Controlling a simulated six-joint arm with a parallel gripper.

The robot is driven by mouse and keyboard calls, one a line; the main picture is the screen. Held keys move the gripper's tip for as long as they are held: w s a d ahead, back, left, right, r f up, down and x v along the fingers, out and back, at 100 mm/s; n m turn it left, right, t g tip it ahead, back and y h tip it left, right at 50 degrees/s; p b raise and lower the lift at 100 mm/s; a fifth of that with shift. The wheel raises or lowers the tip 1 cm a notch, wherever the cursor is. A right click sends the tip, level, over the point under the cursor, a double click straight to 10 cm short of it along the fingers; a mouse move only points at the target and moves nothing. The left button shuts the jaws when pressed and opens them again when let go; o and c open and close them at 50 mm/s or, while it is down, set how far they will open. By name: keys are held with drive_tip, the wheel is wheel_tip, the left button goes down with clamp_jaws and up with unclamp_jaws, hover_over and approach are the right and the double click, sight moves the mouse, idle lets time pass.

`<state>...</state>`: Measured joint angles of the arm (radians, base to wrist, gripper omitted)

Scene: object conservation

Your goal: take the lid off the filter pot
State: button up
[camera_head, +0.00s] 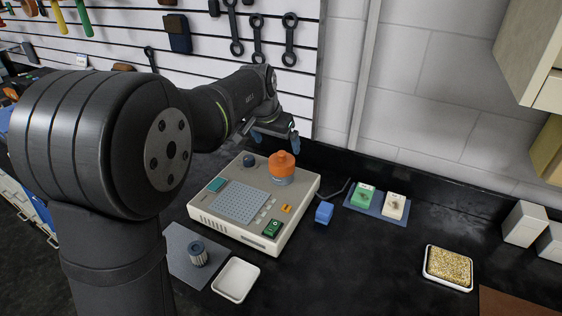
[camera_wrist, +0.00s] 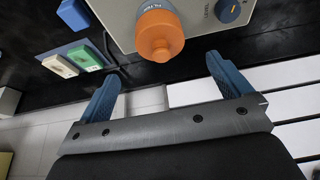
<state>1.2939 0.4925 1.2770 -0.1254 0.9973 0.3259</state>
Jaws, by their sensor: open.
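The filter pot (camera_head: 282,180) stands upright at the back right of a beige instrument box. Its orange lid (camera_head: 282,162), with a knob on top, sits on the pot. In the wrist view the orange lid (camera_wrist: 158,40) is near the top centre, and part of the pot's label shows above it. My gripper (camera_head: 276,142) is above and behind the lid in the head view. In the wrist view my gripper (camera_wrist: 163,68) has its two blue fingers wide apart and nothing between them. The lid lies just beyond the fingertips, apart from them.
The instrument box (camera_head: 240,230) has a dark blue knob (camera_head: 249,160) near the pot. A blue block (camera_head: 324,212) and a mat with green and white switches (camera_head: 364,194) lie to the right. A white tray (camera_head: 236,280) and a ridged knob (camera_head: 197,252) are in front.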

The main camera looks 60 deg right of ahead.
sight(280, 155)
drive_tip(key=x, duration=0.8)
drive_tip(key=shift+f, duration=0.4)
drive_tip(key=c, duration=1)
drive_tip(key=shift+r, duration=0.1)
